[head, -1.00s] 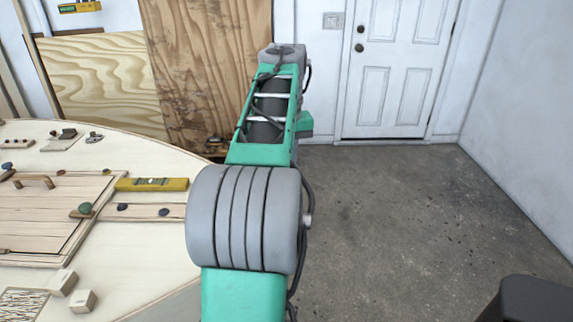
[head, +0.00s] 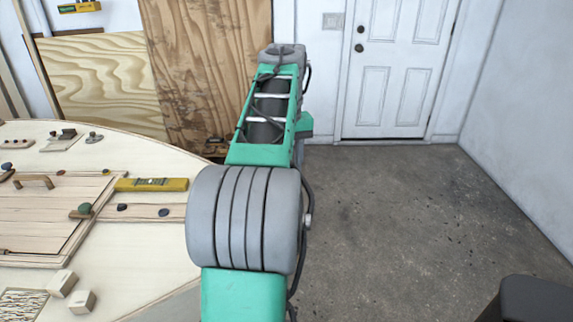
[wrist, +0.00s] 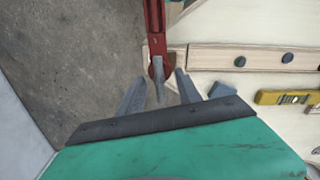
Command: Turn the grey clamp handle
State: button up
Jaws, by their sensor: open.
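In the wrist view, a red clamp (wrist: 155,32) sits at the edge of the pale plywood. Its grey handle (wrist: 159,90) points down in the picture, toward my gripper. My gripper (wrist: 161,74) is open, with one grey finger to the left of the handle and one to the right. A gap shows on each side, so the fingers look apart from the handle; I cannot tell the depth. In the head view my arm blocks the sight of the gripper, and I cannot make out the clamp there.
The curved plywood panel (head: 150,240) lies left of my arm. It carries a yellow level (head: 151,184), a batten with dark knobs (head: 148,212), a hatch with a wooden handle (head: 33,181) and small blocks (head: 82,301). Concrete floor (head: 400,220) is open on the right.

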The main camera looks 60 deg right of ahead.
notch_tip(320, 180, up, 8)
jog(key=p, duration=0.2)
jog(key=shift+f+p, duration=0.1)
jog(key=shift+p, duration=0.3)
